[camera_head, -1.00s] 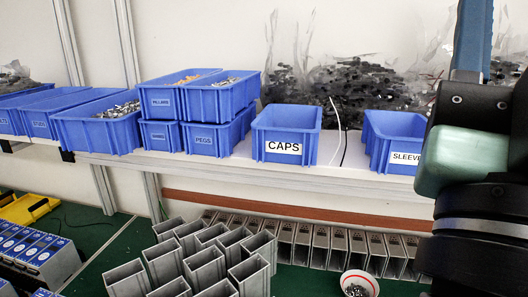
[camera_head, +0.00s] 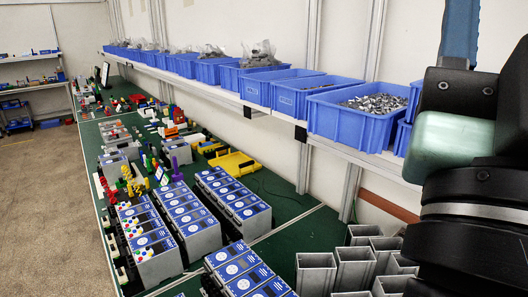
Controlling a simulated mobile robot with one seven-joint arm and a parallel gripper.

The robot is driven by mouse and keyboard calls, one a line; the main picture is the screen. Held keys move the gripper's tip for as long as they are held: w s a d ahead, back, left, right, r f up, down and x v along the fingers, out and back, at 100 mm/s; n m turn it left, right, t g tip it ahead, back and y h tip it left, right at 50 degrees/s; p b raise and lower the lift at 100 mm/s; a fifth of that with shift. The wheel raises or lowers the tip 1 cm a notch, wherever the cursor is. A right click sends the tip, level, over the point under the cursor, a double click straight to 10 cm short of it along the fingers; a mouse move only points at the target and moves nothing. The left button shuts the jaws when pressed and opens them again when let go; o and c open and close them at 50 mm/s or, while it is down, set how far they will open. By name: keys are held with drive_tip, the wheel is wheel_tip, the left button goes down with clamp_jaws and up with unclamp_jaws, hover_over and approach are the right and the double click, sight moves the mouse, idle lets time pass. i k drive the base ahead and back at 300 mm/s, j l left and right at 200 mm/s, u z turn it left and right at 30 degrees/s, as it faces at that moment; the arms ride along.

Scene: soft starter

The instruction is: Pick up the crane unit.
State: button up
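I cannot tell which object is the crane unit. On the green bench (camera_head: 288,228) stand several grey box units with blue labelled tops (camera_head: 240,276), in rows at the front and middle. A yellow plastic piece (camera_head: 236,164) lies behind them near the wall. A purple piece (camera_head: 178,152) and several small red, blue, green and yellow parts sit farther back. Part of my arm fills the right edge of the view. My gripper's fingers are not in view.
A white shelf (camera_head: 340,152) above the bench holds blue bins; one bin (camera_head: 357,122) is full of small metal parts. Open grey rectangular tubes (camera_head: 316,274) stand at the bench's front right. Carpeted floor (camera_head: 40,210) to the left is free. Another shelf stands far left.

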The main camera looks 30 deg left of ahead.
sight(111, 168)
drive_tip(key=u, duration=0.4)
drive_tip(key=j+u, duration=0.1)
drive_tip(key=u, duration=0.7)
drive_tip(key=i+u, duration=0.1)
drive_tip(key=u, duration=0.3)
drive_tip(key=i+j, duration=0.35)
drive_tip(key=i+j+u, duration=0.15)
drive_tip(key=i+j, duration=0.2)
drive_tip(key=i, duration=0.2)
